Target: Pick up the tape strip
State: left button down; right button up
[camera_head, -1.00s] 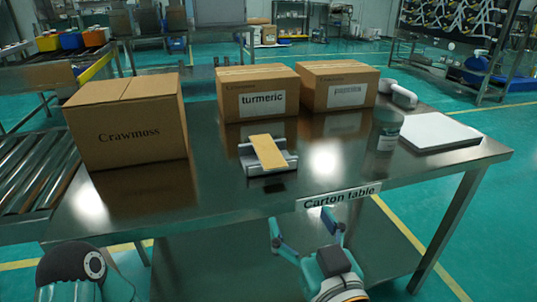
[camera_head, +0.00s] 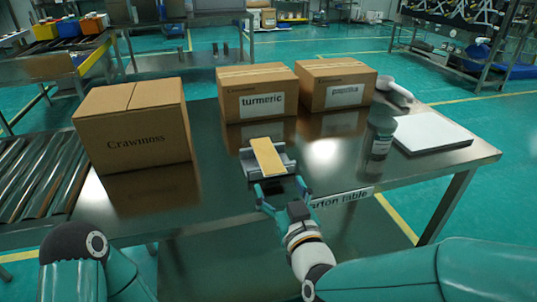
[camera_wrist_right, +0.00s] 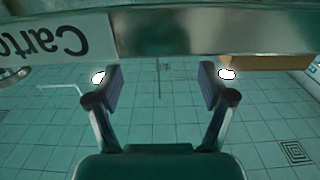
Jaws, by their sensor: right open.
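The tape strip (camera_head: 267,157) is a flat yellow band lying tilted on a small grey metal holder (camera_head: 287,182) near the front edge of the table, in the head view. My right gripper (camera_head: 281,190) is open and empty just in front of the holder, by the table's front edge. In the right wrist view its two fingers (camera_wrist_right: 160,85) are spread apart with only floor between them, and the tape strip does not show there. My left gripper is out of view.
The steel carton table (camera_head: 215,205) carries the Crawmoss box (camera_head: 135,140), the turmeric box (camera_head: 258,105) and another carton (camera_head: 335,90). A jar (camera_head: 378,140), a white scanner-like thing (camera_head: 394,88) and a white slab (camera_head: 432,133) stand right. Rollers (camera_head: 40,175) adjoin left.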

aim_at(272, 167)
jog(key=x, duration=0.4)
jog(key=shift+w+d+f, duration=0.1)
jog(key=shift+w+d, duration=0.1)
jog(key=shift+w, duration=0.3)
jog(key=c, duration=0.8)
